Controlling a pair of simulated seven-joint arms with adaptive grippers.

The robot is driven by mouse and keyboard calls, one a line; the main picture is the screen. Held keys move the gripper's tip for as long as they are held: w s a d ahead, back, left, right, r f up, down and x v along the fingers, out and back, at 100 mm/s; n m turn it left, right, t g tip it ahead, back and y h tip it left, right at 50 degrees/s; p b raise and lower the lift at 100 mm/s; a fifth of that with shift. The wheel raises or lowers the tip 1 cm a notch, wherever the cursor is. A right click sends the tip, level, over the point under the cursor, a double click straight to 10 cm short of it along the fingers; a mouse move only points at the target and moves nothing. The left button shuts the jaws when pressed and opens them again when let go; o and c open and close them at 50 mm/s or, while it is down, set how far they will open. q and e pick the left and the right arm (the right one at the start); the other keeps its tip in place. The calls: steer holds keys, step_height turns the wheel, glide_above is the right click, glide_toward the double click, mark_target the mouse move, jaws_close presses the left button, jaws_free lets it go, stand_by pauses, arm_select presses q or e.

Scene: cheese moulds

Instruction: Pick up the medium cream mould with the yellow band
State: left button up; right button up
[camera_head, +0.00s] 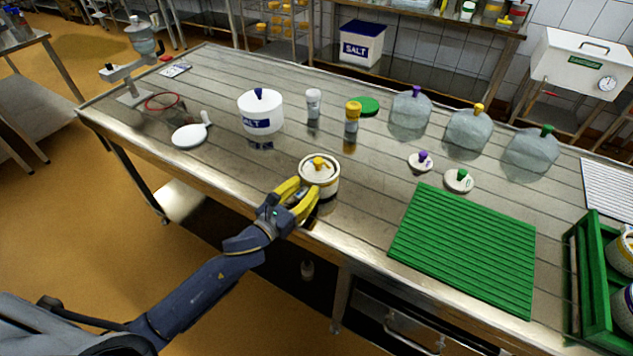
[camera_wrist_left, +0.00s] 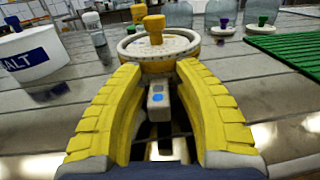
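The cream mould (camera_head: 331,188) stands upright near the table's front edge. It has a cream lid with a yellow knob (camera_head: 318,163). In the left wrist view the mould's lid (camera_wrist_left: 172,44) shows just beyond my fingertips, with a yellow band (camera_wrist_left: 158,66) below it. My left gripper (camera_head: 306,186) has yellow fingers, spread apart, at the mould's near side. It also shows in the left wrist view (camera_wrist_left: 160,72), where the fingers cover the mould's lower sides. I cannot tell whether they touch it. My right gripper is out of view.
A white salt tub (camera_head: 260,115) stands to the left, behind a white paddle (camera_head: 188,136). Two small lids (camera_head: 420,163) (camera_head: 458,181) and a green ribbed mat (camera_head: 465,250) lie to the right. A green crate (camera_head: 588,285) stands at far right. Bare table surrounds the mould.

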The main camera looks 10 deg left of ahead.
arm_select(q)
jaws_close()
steer(key=shift+r, duration=0.15)
